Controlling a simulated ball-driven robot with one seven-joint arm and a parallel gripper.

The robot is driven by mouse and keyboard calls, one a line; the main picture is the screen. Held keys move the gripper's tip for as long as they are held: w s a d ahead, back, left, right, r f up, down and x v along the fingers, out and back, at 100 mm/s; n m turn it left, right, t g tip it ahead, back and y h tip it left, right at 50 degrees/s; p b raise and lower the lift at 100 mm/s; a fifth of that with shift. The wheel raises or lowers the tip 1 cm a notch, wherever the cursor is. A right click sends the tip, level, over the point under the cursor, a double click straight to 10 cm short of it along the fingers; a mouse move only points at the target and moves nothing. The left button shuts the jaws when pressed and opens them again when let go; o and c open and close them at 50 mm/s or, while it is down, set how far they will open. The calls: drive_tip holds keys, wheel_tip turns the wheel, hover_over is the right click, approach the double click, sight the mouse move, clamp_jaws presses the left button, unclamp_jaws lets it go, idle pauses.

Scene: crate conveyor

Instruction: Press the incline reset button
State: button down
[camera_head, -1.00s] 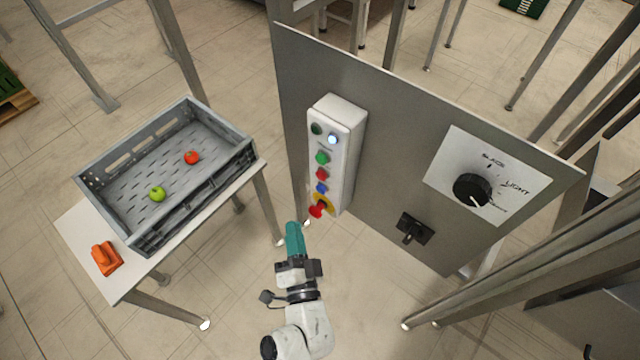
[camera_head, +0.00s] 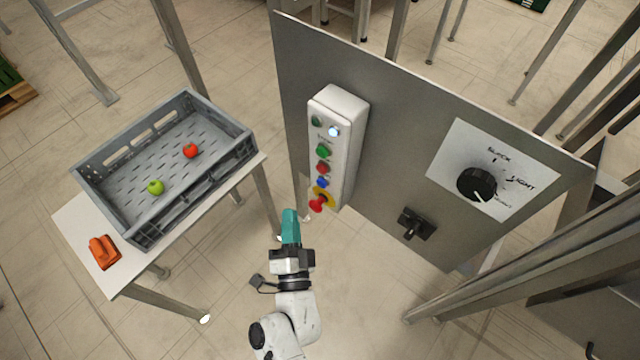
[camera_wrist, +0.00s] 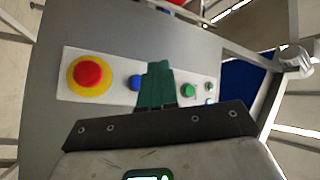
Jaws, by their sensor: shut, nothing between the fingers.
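The white control box (camera_head: 349,112) is fixed on the left part of the grey panel. It carries a column of buttons: a green one (camera_head: 316,121) beside a lit white one (camera_head: 334,131), then green (camera_head: 323,150), red (camera_head: 323,168) and blue (camera_head: 322,182). A red emergency knob on yellow (camera_head: 317,204) is at the bottom. No button label is readable. My gripper (camera_head: 289,213) has teal fingers, shut and empty, below and left of the box. In the wrist view the fingers (camera_wrist: 157,68) cover the box's middle, between the blue button (camera_wrist: 136,82) and a green button (camera_wrist: 188,90), hiding the red button.
A grey crate (camera_head: 112,219) with a red and a green fruit stands on a white table (camera_head: 75,222) at the left, beside an orange object (camera_head: 104,252). A black dial (camera_head: 477,185) and black switch (camera_head: 416,224) are on the panel (camera_head: 400,130). Metal posts stand right.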

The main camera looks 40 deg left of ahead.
sight(321, 184)
drive_tip(key=w+b, duration=0.3)
drive_tip(key=w, duration=0.3)
drive_tip(key=shift+w+d, duration=0.25)
drive_tip(key=shift+w, duration=0.05)
drive_tip(key=shift+w, duration=0.1)
idle(1.8)
drive_tip(key=shift+w, duration=0.3)
drive_tip(key=shift+w+d+b, duration=0.1)
drive_tip(key=shift+w+b, duration=0.35)
drive_tip(key=shift+b, duration=0.1)
idle(0.8)
drive_tip(key=shift+s+r, duration=0.1)
drive_tip(key=shift+s+p, duration=0.6)
drive_tip(key=shift+s, duration=0.15)
drive_tip(key=shift+s, duration=0.1)
